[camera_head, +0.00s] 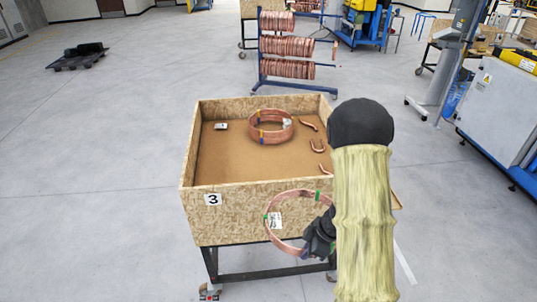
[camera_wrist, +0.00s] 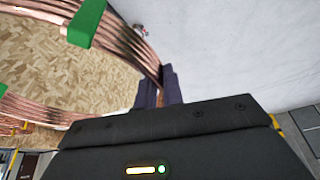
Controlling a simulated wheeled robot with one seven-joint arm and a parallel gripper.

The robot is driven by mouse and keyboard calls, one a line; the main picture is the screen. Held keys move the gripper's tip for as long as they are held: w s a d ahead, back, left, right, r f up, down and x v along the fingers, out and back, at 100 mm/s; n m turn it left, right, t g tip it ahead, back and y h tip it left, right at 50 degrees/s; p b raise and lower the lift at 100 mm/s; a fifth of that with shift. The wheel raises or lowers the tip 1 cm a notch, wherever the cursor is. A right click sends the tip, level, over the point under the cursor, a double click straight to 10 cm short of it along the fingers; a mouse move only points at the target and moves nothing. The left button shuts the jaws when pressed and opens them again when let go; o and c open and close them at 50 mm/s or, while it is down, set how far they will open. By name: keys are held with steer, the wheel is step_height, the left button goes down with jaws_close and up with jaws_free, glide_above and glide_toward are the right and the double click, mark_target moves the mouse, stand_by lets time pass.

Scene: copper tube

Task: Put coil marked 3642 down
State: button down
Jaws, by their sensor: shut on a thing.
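My gripper (camera_head: 312,243) is shut on the rim of a copper coil (camera_head: 283,196) with green tape bands and a white label. The label is too small to read. The coil hangs upright in front of the near wall of a wooden box cart (camera_head: 240,205) marked 3. In the wrist view the two dark fingers (camera_wrist: 159,88) pinch the coil (camera_wrist: 135,45), and a green band shows near the top. My arm hides the right part of the box.
Inside the box, a coil stack (camera_head: 270,138) with yellow and blue tape stands toward the back. Bent copper pieces (camera_head: 317,146) lie at the right, and a small white item (camera_head: 221,126) at the back left. The box floor's left and front are bare. A coil rack (camera_head: 288,68) stands behind.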

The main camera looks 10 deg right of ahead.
steer(key=shift+w+a+f+m+t+b, duration=0.15)
steer(key=shift+w+a+f+m+b, duration=0.15)
steer(key=shift+w+f+m, duration=0.25)
steer(key=shift+w+a+f+m+t+b, duration=0.15)
steer(key=shift+w+a+f+m+b, duration=0.2)
steer(key=shift+f, duration=0.35)
steer(key=w+a+f+m+t+h+b, duration=0.1)
steer(key=w+f+m+t+h+b, duration=0.1)
steer(key=f+m+b, duration=0.5)
steer(key=shift+w+f+m+t+h+b, duration=0.35)
steer(key=shift+w+f+m+h, duration=0.5)
steer(key=shift+f+m, duration=2.7)
steer(key=shift+f+n, duration=0.7)
steer(key=shift+n, duration=0.05)
